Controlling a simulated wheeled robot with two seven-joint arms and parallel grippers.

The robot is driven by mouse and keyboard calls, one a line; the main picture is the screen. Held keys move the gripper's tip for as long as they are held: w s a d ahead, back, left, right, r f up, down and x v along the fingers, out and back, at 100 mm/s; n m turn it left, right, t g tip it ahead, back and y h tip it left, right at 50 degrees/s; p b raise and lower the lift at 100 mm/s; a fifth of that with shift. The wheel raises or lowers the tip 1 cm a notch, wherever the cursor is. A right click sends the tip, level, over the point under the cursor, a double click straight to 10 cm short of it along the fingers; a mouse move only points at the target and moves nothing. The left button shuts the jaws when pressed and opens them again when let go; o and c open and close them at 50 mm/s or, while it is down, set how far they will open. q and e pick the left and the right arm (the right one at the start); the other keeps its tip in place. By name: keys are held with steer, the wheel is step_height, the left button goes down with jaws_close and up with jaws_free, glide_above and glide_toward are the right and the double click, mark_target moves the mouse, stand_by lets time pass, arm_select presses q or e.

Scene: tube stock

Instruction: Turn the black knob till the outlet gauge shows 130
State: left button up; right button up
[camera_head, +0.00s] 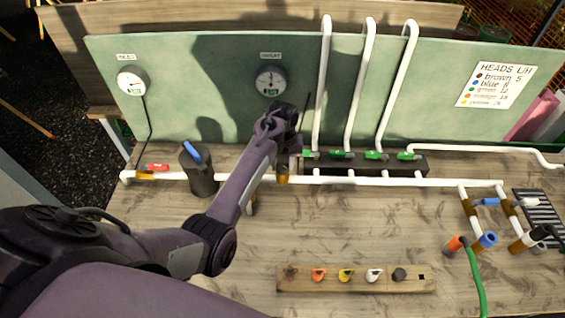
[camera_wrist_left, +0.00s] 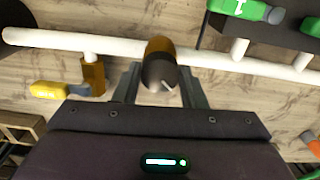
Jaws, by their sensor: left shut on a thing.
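The outlet gauge (camera_head: 270,81) is a round white dial on the green panel, above my left gripper (camera_head: 286,135). Its needle and green readout are too small to read surely. In the left wrist view, the black knob (camera_wrist_left: 159,71), with a white mark on its face, sits at a brass fitting on the white pipe. My left gripper (camera_wrist_left: 160,88) has one finger on each side of the knob and is shut on it. In the head view my gripper and wrist hide the knob. My right gripper is not in view.
An inlet gauge (camera_head: 131,81) hangs at the panel's left. A dark cylinder with a blue handle (camera_head: 192,153) stands left of my forearm. Green-handled valves (camera_head: 342,154) line the pipe to the right. A wooden strip (camera_head: 356,279) holds several coloured pieces at the front.

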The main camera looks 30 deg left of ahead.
arm_select(q)
steer(key=shift+c, duration=0.3)
steer(key=n, duration=0.4)
steer(key=shift+n, duration=0.4)
steer(key=n, duration=0.4)
steer(key=shift+r+n, duration=0.1)
steer(key=shift+n, duration=0.2)
steer(key=n, duration=0.4)
steer(key=shift+n, duration=2.8)
steer(key=o, duration=1)
